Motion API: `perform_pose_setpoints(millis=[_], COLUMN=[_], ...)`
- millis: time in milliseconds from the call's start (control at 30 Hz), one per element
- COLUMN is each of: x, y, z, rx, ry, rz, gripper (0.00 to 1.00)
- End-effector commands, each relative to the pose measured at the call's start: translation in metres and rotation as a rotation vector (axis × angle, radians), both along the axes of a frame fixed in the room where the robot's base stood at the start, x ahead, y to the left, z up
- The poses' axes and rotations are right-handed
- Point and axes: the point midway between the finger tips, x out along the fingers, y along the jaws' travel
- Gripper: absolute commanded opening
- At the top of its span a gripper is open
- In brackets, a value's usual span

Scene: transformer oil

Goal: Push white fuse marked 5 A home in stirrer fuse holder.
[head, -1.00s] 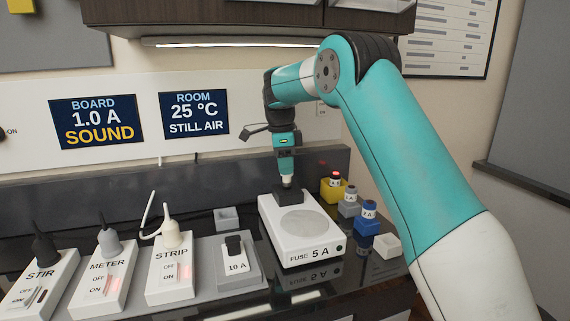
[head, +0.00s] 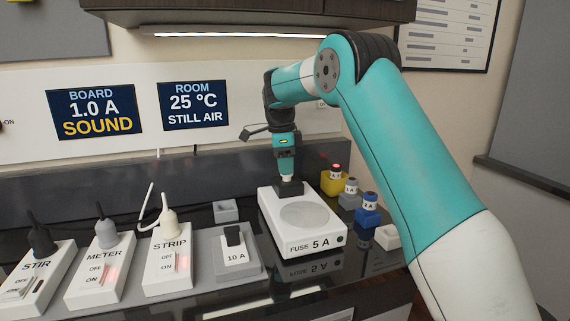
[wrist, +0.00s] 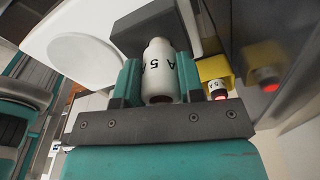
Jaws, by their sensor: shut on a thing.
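The white fuse marked 5 A (wrist: 160,70) is held between my gripper's two teal fingers (wrist: 159,82) in the wrist view. Its far end meets the dark fuse holder (wrist: 136,36); how deep it sits in the socket is hidden. In the head view my gripper (head: 286,175) points straight down, right above the dark holder (head: 290,187) at the back of the white stirrer (head: 280,230) labelled FUSE 5 A. The fuse is mostly hidden there by the gripper.
A yellow block (head: 333,184), a grey block (head: 350,198) and a blue block (head: 368,213) with fuses stand right of the stirrer. An empty-looking white block (head: 387,237) is nearby. STIR, METER and STRIP switches (head: 168,262) and a 10 A holder (head: 234,250) stand left.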

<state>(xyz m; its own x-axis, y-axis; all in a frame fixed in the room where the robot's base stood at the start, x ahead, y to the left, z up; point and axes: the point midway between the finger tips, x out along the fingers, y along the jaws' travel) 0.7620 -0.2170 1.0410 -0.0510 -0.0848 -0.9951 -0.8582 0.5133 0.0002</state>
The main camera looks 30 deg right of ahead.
Motion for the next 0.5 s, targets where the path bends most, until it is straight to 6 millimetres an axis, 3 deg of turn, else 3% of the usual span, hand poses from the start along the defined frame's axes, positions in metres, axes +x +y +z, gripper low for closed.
perform_pose_setpoints(millis=[433,467,500], x=[0.0,0.0,0.0], y=[0.0,0.0,0.0], z=[-0.013,-0.012,-0.012], rx=[0.001,0.001,0.001], ry=[0.001,0.001,0.001], rz=[0.0,0.0,0.0], gripper=[0.09,0.38,0.47])
